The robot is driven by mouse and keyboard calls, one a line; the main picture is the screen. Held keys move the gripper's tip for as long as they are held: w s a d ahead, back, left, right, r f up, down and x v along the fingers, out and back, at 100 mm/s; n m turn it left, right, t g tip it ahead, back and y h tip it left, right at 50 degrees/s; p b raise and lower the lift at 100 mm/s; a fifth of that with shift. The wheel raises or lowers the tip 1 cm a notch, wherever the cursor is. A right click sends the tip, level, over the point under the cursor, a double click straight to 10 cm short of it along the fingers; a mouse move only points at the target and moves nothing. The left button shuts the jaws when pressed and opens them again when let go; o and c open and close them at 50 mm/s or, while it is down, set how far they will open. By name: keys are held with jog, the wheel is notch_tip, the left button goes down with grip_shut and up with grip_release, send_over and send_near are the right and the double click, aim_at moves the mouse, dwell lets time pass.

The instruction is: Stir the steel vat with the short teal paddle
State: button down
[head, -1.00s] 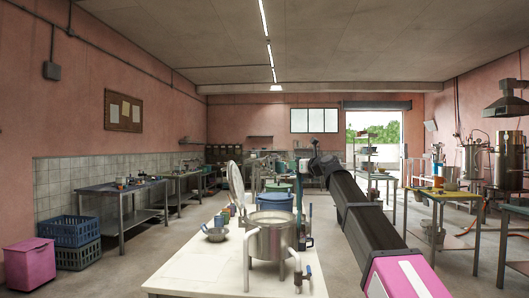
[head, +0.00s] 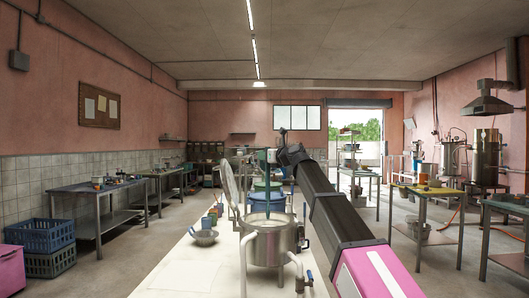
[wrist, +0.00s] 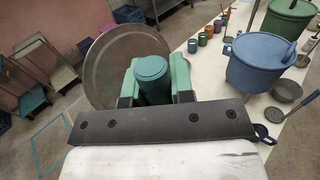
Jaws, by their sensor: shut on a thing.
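The steel vat (head: 268,245) stands on the white table in the head view, its top open and pale inside. Its round lid (head: 230,186) is tipped up at the left rim; the wrist view also shows a round lid (wrist: 105,65). My gripper (head: 272,156) is above the vat, shut on the short teal paddle (head: 267,182). The paddle hangs upright over the vat's opening; I cannot tell whether its lower end is below the rim. In the wrist view the paddle's teal top (wrist: 152,72) sits between the green fingers, and the paddle's lower part and the vat are hidden.
A blue pot (wrist: 262,62) and a green pot (wrist: 290,18) stand behind the vat. A steel bowl (head: 203,237) and several small cups (wrist: 203,38) are to the left. White pipes rise at the vat's front. The table's front left (head: 185,270) is clear.

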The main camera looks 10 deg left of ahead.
notch_tip(320, 180, down, 14)
jog(key=shift+r, duration=0.25)
dwell(0.9)
dwell(0.4)
jog(key=shift+d, duration=0.1)
jog(key=w, duration=0.9)
jog(key=shift+w+d, duration=0.25)
jog(key=shift+d, duration=0.05)
jog(key=shift+a, duration=0.15)
dwell(0.5)
